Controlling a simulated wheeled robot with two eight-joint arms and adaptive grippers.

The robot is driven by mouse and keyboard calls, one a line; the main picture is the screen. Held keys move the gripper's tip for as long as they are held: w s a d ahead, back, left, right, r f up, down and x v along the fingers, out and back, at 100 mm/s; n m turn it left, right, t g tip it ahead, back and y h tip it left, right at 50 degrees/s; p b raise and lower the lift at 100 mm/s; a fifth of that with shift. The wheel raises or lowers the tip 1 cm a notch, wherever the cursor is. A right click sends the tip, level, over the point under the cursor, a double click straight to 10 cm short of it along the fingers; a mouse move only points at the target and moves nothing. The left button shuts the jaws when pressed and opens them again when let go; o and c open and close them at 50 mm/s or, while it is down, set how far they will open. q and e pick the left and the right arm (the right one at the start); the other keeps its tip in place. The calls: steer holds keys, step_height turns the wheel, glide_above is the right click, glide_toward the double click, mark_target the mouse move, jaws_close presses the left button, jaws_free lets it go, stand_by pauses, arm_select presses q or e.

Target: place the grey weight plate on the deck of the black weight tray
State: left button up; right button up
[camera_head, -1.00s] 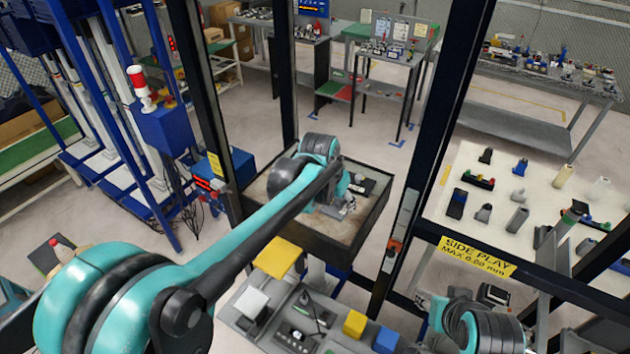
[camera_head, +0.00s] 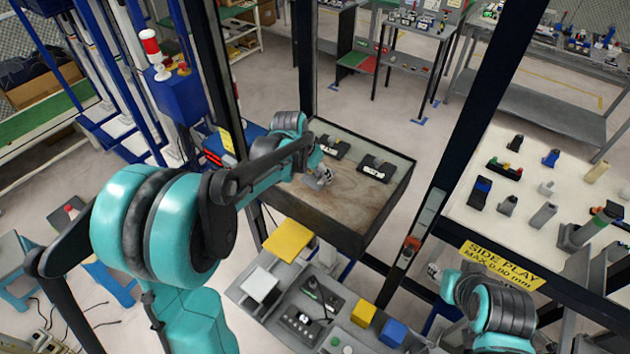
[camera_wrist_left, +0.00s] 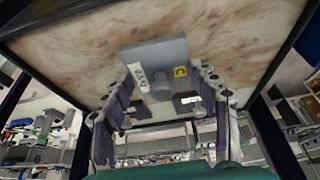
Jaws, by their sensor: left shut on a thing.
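The grey weight plate (camera_wrist_left: 150,62), a flat grey block with a white and a yellow label, is between the fingers of my left gripper (camera_wrist_left: 168,100) in the left wrist view. In the head view my left gripper (camera_head: 323,176) is shut on it over the left part of a wood-floored bin; the plate (camera_head: 312,183) is partly hidden. Two black tray-like objects, one at the back (camera_head: 333,146) and one to the right (camera_head: 377,168), lie in the bin; I cannot tell which is the black weight tray. My right gripper (camera_head: 434,271) is small at lower right, its fingers unclear.
The dark-walled bin (camera_head: 318,228) has bare wooden floor in front of the black objects. Dark upright posts (camera_head: 460,115) stand around it. A grey bench with yellow and blue blocks (camera_head: 393,333) is in front; a white table (camera_head: 530,205) with several parts is at right.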

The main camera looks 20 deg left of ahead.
mark_target(313, 180)
arm_select(q)
steer(key=shift+a+f, duration=0.1)
steer(key=shift+f, duration=1.95)
steer(key=shift+s, duration=0.1)
steer(key=shift+f+b, duration=0.15)
steer(key=shift+b, duration=0.2)
steer(key=o, duration=1.6)
